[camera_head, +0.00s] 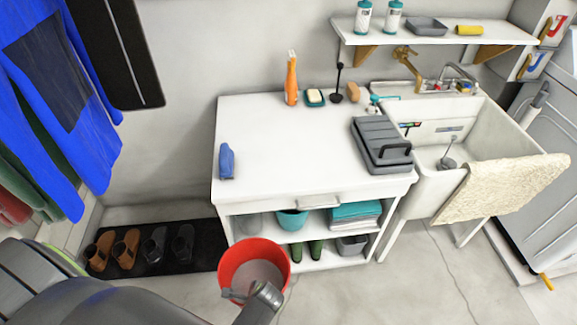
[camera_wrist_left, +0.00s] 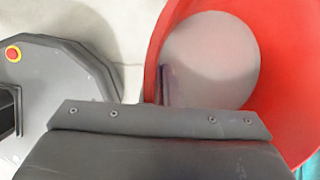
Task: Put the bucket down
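The red bucket (camera_head: 282,259) is upright, its open top facing up, in front of the white cabinet; its grey inside looks empty. My left gripper (camera_head: 236,294) is at the bucket's near rim, shut on it. In the left wrist view the bucket (camera_wrist_left: 290,70) fills the right side, with a dark finger (camera_wrist_left: 164,86) inside the wall; the other finger is mostly hidden. Whether the bucket's underside touches the floor is hidden. My right gripper is not in view.
The white cabinet (camera_head: 290,150) stands right behind the bucket. A dark mat (camera_head: 205,240) with shoes lies on the floor to the left. A sink (camera_head: 430,195) with a draped towel (camera_head: 500,187) is at the right. The grey floor (camera_head: 380,290) right of the bucket is clear.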

